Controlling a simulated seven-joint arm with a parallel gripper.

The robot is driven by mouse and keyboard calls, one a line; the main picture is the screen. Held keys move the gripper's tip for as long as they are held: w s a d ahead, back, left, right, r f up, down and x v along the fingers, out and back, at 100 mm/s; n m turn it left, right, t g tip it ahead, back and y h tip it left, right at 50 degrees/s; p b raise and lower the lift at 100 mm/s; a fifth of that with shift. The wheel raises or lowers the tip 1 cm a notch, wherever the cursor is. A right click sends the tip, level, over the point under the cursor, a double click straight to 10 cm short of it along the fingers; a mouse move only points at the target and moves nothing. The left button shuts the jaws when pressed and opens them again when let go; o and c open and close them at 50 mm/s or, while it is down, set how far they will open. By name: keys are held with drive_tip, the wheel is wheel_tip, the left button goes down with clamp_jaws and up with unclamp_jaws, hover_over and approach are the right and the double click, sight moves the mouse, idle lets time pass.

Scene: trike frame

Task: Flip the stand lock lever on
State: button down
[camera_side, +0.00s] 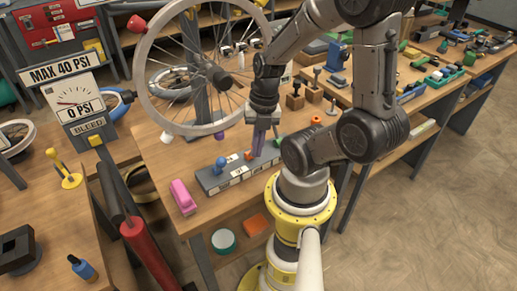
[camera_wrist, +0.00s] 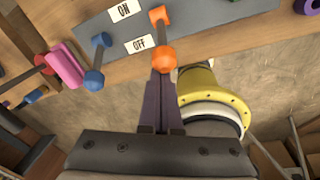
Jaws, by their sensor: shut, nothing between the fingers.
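A grey switch panel (camera_side: 213,183) lies on the bench in the side view and also shows in the wrist view (camera_wrist: 205,28). It carries a blue lever (camera_wrist: 97,62) and an orange lever (camera_wrist: 162,40). An ON label (camera_wrist: 125,10) and an OFF label (camera_wrist: 140,44) sit between them. The knobs of both levers lie toward the OFF side. I cannot tell which lever is the stand lock. My gripper (camera_wrist: 162,78) is shut and empty, its fingertips right by the orange knob; contact is unclear. In the side view, my gripper (camera_side: 259,152) points down at the panel and partly hides it.
A spoked wheel (camera_side: 147,75) stands behind the panel. A pink object (camera_side: 183,197) lies left of it and also shows in the wrist view (camera_wrist: 65,64). Small blocks with pegs (camera_side: 296,98) stand behind right.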

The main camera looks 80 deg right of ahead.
drive_tip(key=shift+w+d+r+g+y, duration=0.2)
drive_tip(key=shift+w+d+g+y, duration=0.05)
drive_tip(key=shift+g+y, duration=0.3)
drive_tip(key=shift+w+d+r, duration=0.45)
drive_tip(key=shift+w+d, duration=0.3)
drive_tip(key=shift+w+d+r, duration=0.2)
drive_tip(key=shift+w+d, duration=0.35)
drive_tip(key=s+a, duration=0.1)
drive_tip(key=a, duration=0.3)
drive_tip(key=w+d+r, duration=0.1)
drive_tip(key=d+r, duration=0.3)
drive_tip(key=r, duration=0.5)
drive_tip(key=shift+w+d+r, duration=0.15)
drive_tip(key=shift+w+r, duration=0.1)
drive_tip(key=shift+w, duration=0.15)
